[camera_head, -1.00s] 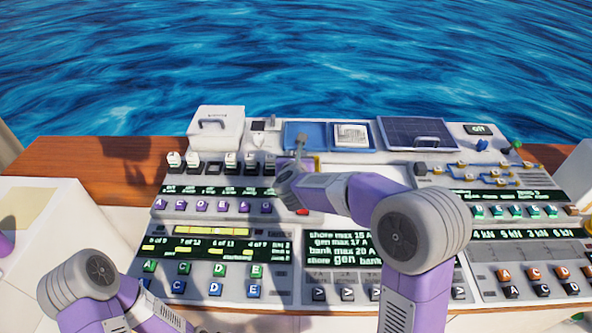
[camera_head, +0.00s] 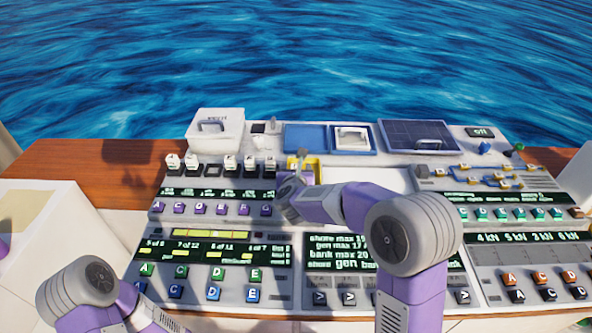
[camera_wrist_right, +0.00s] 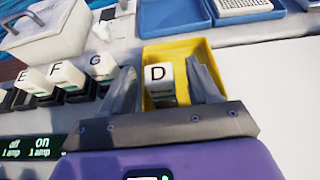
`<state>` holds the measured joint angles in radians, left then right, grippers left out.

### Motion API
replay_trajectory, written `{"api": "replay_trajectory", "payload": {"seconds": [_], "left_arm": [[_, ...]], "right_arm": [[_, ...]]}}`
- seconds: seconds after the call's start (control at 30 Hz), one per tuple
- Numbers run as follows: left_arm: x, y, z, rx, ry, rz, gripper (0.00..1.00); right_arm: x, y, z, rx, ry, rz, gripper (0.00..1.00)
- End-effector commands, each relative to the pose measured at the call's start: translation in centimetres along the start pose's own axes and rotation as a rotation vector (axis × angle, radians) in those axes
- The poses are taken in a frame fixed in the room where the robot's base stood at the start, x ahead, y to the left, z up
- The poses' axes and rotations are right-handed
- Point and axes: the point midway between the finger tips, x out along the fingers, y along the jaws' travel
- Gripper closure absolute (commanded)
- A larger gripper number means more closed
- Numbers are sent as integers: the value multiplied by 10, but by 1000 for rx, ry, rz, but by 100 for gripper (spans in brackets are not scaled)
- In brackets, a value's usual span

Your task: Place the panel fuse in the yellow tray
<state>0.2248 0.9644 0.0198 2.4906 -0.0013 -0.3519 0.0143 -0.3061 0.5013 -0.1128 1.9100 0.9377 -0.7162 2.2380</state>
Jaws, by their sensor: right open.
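The panel fuse (camera_wrist_right: 160,82), a white block marked D with a darker lower front, stands in the yellow tray (camera_wrist_right: 190,47) in the right wrist view. My right gripper (camera_wrist_right: 162,74) is open, with one finger on each side of the fuse; I cannot tell whether either finger touches it. In the head view, my right gripper (camera_head: 302,158) is at the yellow tray (camera_head: 319,168), partly covering it, and the fuse is hard to make out there. My left arm shows at the lower left of the head view, but its gripper is out of view.
A row of similar lettered fuses (camera_head: 250,164) stands left of the tray, with one empty slot (camera_head: 212,171) among them. A white lidded box (camera_head: 215,131) is behind them.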

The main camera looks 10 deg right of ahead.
Motion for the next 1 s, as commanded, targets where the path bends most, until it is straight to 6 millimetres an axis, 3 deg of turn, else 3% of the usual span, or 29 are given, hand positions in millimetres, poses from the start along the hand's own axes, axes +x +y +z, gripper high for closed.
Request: {"api": "replay_trajectory", "payload": {"seconds": [0.27,0.7,1.0], "left_arm": [[-6,2,0,0,0,0,100],[-13,5,1,0,0,0,100],[-15,6,1,0,0,0,100]], "right_arm": [[-3,0,4,0,0,1,39],[-94,0,4,-1,-2,3,39],[-121,0,2,0,0,1,39]]}}
